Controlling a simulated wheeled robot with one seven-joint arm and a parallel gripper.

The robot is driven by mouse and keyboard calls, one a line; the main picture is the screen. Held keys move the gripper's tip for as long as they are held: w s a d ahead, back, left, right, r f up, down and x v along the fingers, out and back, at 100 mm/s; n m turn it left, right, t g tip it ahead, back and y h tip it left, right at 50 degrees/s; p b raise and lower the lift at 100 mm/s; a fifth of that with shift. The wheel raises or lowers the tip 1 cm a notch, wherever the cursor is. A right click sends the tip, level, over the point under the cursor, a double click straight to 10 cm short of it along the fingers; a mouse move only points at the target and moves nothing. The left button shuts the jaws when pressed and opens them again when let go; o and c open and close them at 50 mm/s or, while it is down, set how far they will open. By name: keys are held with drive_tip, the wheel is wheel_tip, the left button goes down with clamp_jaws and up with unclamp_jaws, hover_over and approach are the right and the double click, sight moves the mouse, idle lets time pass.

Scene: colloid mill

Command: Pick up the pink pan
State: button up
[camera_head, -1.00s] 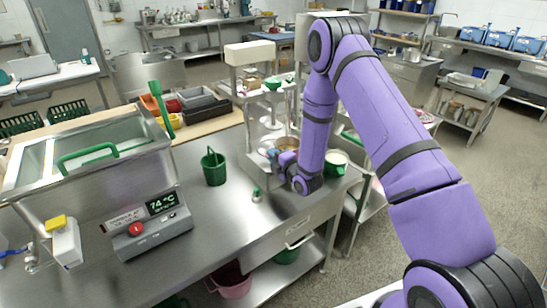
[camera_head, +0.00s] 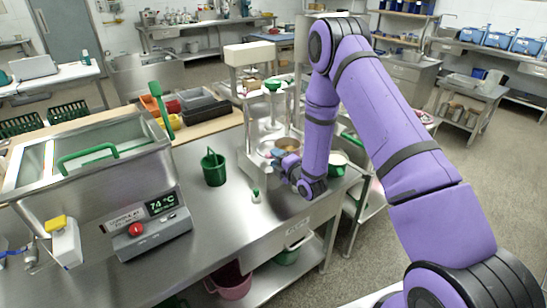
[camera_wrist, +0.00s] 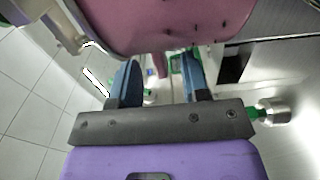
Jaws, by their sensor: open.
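The pink pan (camera_wrist: 165,22) fills the top of the wrist view, its body cut off by the picture edge. Its short pink handle (camera_wrist: 160,65) points down between my two blue fingers. My gripper (camera_wrist: 160,72) is open, with a gap on both sides of the handle. In the head view my gripper (camera_head: 287,162) is at the far right end of the steel table, by the mill stand. It partly hides the pan area there, where a small pinkish round edge (camera_head: 277,153) shows.
A green bucket (camera_head: 213,167) and a small green-topped bottle (camera_head: 256,196) stand on the steel table (camera_head: 230,225). A white container (camera_head: 338,160) is right of my wrist. The control box (camera_head: 145,225) is at the left.

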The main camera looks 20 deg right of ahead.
drive_tip(key=v, duration=0.9)
